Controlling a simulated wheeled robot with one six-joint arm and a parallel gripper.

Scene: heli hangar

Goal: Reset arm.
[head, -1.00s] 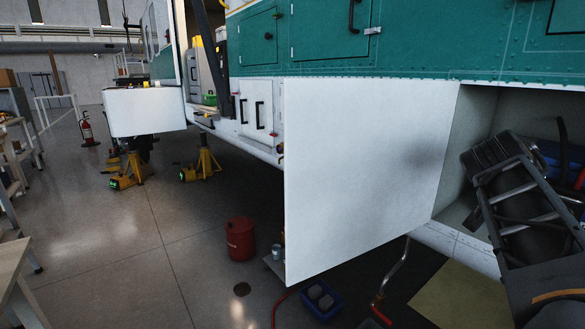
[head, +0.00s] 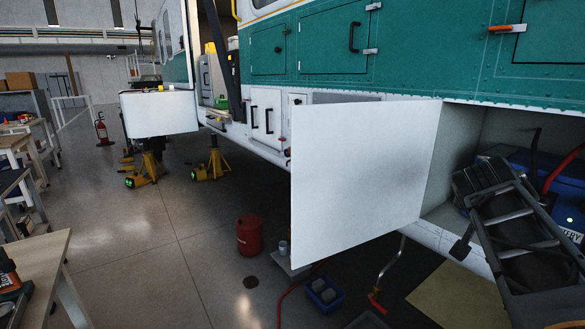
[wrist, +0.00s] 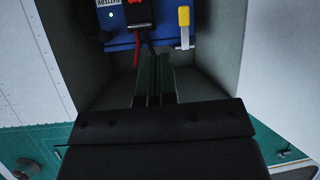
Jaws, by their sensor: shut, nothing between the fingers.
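My gripper (wrist: 154,64) shows in the wrist view with its two dark fingers together and nothing between them. It points into an open compartment at a blue battery box (wrist: 115,50), whose label is upside down in this view. A red part (wrist: 140,14) with cables and a yellow-handled lever (wrist: 184,17) are on the box's side. In the head view, my dark arm is at the right, in front of the compartment, and the battery box (head: 572,228) is partly hidden behind it. The fingertips cannot be made out there.
An open white door panel (head: 365,180) stands left of the compartment, close to my arm. A red bucket (head: 250,236), a blue tray (head: 324,294) and yellow jacks (head: 148,172) are on the floor. A workbench (head: 38,262) stands at the left.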

